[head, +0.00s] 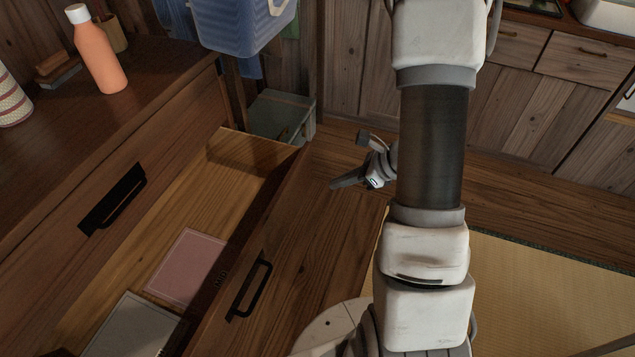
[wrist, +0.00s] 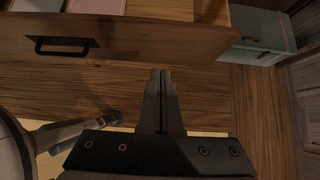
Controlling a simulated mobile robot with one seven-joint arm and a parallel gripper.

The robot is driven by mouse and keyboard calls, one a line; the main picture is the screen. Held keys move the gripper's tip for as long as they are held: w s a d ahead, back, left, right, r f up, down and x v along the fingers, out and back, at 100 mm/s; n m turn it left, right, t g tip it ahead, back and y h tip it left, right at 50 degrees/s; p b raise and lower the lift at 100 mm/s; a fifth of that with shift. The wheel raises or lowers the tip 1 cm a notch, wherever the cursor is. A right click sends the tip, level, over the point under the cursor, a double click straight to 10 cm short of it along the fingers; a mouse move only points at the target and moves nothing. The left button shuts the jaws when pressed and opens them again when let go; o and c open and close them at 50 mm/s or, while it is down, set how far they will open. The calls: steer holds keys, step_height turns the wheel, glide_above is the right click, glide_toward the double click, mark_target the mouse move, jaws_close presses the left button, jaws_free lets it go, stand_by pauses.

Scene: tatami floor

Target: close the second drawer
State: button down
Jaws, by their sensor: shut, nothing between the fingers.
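The pulled-out drawer is a wooden drawer (head: 290,250) with a black handle (head: 249,288). It stands well out from the dresser in the head view, below a closed drawer (head: 120,190) with its own black handle. A pink flat item (head: 187,267) and a grey one (head: 133,328) lie inside it. The open drawer's front (wrist: 140,38) also spans the top of the wrist view. My gripper (head: 336,184) is shut and empty, just outside the drawer front near its far end. In the wrist view its fingertips (wrist: 158,73) lie close below the front's edge; contact cannot be told.
An orange bottle (head: 100,52) and a wooden cup (head: 110,35) stand on the dresser top. A blue basket (head: 240,22) is above a grey-green box (head: 283,115) beyond the drawer. Cabinets (head: 530,95) line the back; tatami (head: 540,290) is clear at right.

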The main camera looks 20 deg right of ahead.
mark_target(288, 190)
steer(key=b+x, duration=0.1)
steer(key=x, duration=0.3)
steer(key=a+r+b+x, duration=0.1)
steer(key=x, duration=0.2)
steer(key=b+x, duration=0.1)
steer(key=x, duration=0.3)
steer(key=shift+w+a, duration=0.3)
steer(key=shift+w, duration=0.2)
steer(key=shift+w+a+r, duration=0.1)
steer(key=shift+w+a, duration=0.3)
steer(key=shift+b, duration=0.3)
steer(key=w+a+p, duration=0.1)
steer(key=w+a, duration=1.7)
steer(key=a, duration=0.3)
steer(key=shift+w+a, duration=0.25)
steer(key=shift+a, duration=0.15)
steer(key=shift+a+r, duration=0.15)
steer(key=shift+r, duration=0.05)
